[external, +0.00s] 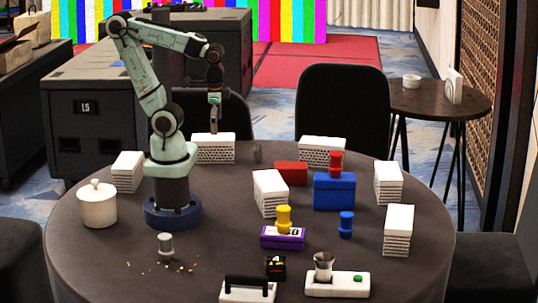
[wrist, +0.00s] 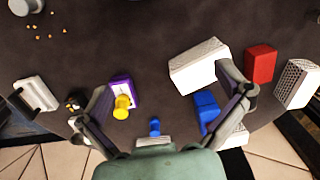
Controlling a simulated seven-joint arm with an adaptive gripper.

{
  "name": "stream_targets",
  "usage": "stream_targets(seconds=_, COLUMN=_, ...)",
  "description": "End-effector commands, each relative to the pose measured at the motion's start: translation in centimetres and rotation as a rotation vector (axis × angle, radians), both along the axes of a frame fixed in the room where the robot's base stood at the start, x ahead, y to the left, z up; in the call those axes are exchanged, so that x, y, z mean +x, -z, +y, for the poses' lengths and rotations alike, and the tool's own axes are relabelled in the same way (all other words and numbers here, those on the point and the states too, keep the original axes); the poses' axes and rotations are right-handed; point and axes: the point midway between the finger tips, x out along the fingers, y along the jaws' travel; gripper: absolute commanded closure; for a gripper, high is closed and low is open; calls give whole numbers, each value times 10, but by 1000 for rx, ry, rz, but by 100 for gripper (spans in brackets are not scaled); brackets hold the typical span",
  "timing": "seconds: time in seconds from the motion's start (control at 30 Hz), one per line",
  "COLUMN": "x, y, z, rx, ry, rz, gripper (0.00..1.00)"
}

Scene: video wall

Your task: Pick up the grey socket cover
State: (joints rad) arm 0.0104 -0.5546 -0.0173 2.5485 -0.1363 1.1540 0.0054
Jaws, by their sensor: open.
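A grey, knob-shaped piece (external: 166,246) stands upright on the dark round table, front left, with yellowish crumbs beside it. It looks like the grey socket cover, though I cannot be certain.
Yellow (external: 284,215), red (external: 336,160) and blue (external: 347,223) knob-shaped pieces stand toward the right. A white lidded jar (external: 97,205) is at the left.

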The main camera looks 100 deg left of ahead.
Motion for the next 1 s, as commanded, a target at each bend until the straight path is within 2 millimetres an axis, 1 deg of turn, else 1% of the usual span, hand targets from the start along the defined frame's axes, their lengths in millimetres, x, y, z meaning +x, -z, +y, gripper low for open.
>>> stream_targets(seconds=0.07, x=-3, y=3, z=1, rx=2, ry=-15, rz=1, gripper=0)
stream_targets(seconds=0.37, x=-3, y=2, z=1, rx=2, ry=-13, rz=1, gripper=0)
stream_targets(seconds=0.4, x=-3, y=2, z=1, rx=2, ry=-13, rz=1, gripper=3)
stream_targets(seconds=0.47, x=-3, y=2, z=1, rx=2, ry=-13, rz=1, gripper=22)
stream_targets(seconds=0.5, x=-3, y=2, z=1, rx=2, ry=-13, rz=1, gripper=29)
stream_targets(seconds=0.87, x=-3, y=2, z=1, rx=2, ry=-13, rz=1, gripper=29)
stream_targets(seconds=0.97, x=-1, y=2, z=1, rx=3, ry=-53, rz=-8, gripper=29)
stream_targets(seconds=1.0, x=2, y=2, z=2, rx=4, ry=-88, rz=-27, gripper=29)
